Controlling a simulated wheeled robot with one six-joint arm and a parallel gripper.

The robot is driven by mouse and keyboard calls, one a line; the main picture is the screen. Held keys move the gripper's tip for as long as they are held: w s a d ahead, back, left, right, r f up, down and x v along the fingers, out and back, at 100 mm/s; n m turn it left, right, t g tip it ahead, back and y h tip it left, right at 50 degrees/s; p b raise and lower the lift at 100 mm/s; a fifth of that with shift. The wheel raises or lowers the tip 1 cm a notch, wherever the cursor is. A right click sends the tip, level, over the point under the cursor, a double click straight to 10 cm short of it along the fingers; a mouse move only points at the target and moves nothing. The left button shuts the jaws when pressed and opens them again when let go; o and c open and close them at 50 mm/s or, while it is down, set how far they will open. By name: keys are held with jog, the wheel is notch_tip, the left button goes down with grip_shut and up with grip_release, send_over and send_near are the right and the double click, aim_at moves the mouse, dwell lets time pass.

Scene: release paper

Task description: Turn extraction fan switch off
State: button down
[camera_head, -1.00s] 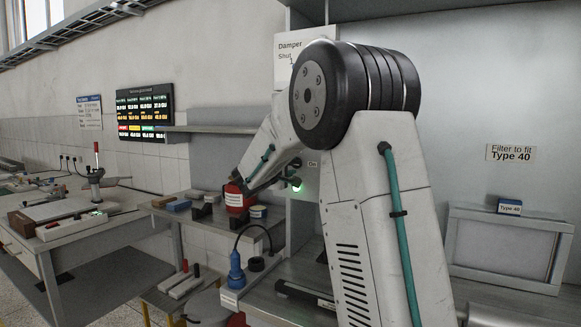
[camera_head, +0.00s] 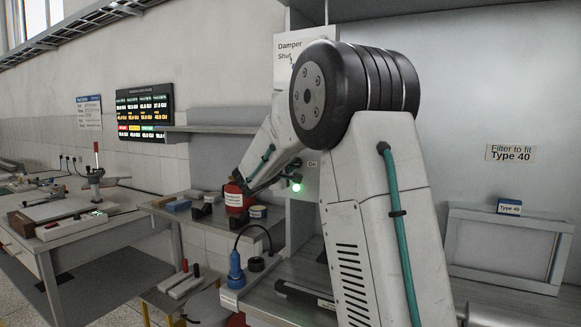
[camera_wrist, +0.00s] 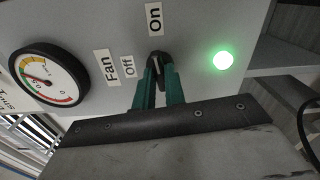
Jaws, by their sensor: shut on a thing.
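The fan switch (camera_wrist: 157,60) is a small dark knob on a grey panel in the wrist view. It sits between the "Off" label (camera_wrist: 128,67) and the "On" label (camera_wrist: 155,17), with a "Fan" label (camera_wrist: 107,66) beside them. A round lamp (camera_wrist: 222,60) glows green to its right; the lamp also shows in the head view (camera_head: 296,187). My gripper (camera_wrist: 158,68) has its green-lined fingers closed on the switch.
A round dial gauge (camera_wrist: 48,78) is on the same panel, to the left. A red can (camera_head: 234,197) stands on the side bench. A blue plug-like item (camera_head: 236,268) with a black cable is at the bench front. A framed filter (camera_head: 508,247) stands at the right.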

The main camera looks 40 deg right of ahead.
jog(key=n, duration=1.2)
jog(key=shift+f+n, duration=0.1)
jog(key=shift+n, duration=2.1)
jog(key=c, duration=1.5)
grip_release()
jog(key=shift+o, duration=0.2)
